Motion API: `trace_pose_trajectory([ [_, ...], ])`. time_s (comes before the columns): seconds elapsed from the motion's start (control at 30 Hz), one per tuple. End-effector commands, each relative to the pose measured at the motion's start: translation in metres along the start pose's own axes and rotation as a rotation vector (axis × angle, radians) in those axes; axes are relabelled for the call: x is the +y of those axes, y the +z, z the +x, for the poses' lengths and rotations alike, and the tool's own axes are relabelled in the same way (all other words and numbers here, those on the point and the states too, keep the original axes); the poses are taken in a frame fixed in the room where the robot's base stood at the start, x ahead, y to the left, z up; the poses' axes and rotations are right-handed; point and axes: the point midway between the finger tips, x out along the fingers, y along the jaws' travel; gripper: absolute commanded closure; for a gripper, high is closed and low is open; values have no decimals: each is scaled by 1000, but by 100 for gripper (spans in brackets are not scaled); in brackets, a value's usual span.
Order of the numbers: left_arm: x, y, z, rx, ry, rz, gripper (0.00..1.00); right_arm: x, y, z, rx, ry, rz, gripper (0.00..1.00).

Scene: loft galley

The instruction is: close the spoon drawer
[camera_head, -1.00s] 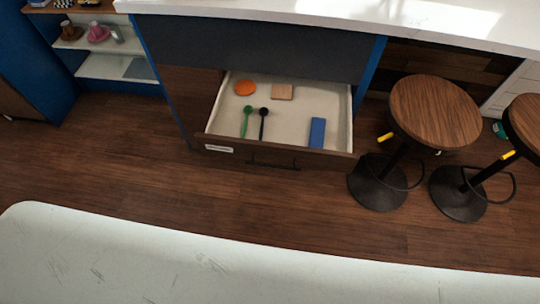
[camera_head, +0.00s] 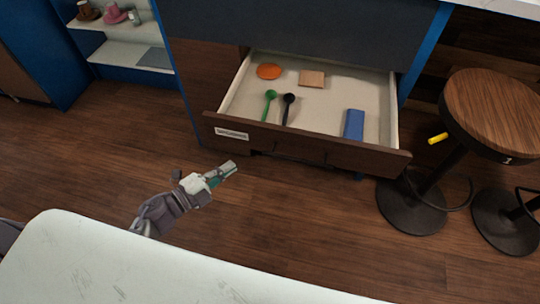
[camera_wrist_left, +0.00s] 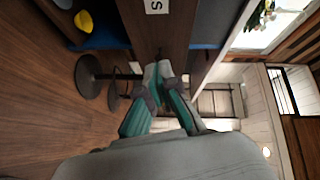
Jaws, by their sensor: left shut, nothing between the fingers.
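The spoon drawer (camera_head: 350,151) is pulled out from the dark counter, with a small white label on the left of its wooden front and a dark handle (camera_head: 300,156) below. Inside lie a green spoon (camera_head: 268,104), a black spoon (camera_head: 287,106), an orange disc (camera_head: 269,72), a tan square (camera_head: 312,79) and a blue block (camera_head: 354,124). My left gripper (camera_head: 232,166) is shut and empty, in front of the drawer's left part near the label. In the left wrist view the gripper (camera_wrist_left: 160,72) points toward a brown wooden front with part of a label. My right gripper is not in view.
Round wooden stools (camera_head: 498,112) stand to the right of the drawer. A white worktop (camera_head: 150,275) fills the near edge. Open shelves (camera_head: 125,53) with cups are at the back left. The wooden floor in front of the drawer is clear.

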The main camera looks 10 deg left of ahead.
Motion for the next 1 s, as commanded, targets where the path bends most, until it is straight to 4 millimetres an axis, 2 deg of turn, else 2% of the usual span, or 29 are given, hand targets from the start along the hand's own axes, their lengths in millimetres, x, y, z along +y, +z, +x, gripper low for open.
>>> trace_pose_trajectory([
  [0.03, 1, -10, 3, 68, -17, 86, 100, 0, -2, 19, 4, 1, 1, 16],
  [0.1, -10, -26, 4, 141, -30, 178, 100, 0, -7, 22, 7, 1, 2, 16],
  [0.2, -19, -40, 3, 197, -39, 254, 100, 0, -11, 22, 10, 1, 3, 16],
  [0.37, -25, -47, 13, 214, -43, 276, 100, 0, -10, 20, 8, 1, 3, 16],
  [0.47, -27, -51, 29, 214, -45, 275, 100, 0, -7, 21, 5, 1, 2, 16],
  [0.83, -28, -66, 105, 211, -45, 271, 100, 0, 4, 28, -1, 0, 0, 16],
  [1.0, -31, -51, 125, 210, -44, 272, 100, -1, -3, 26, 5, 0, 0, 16],
])
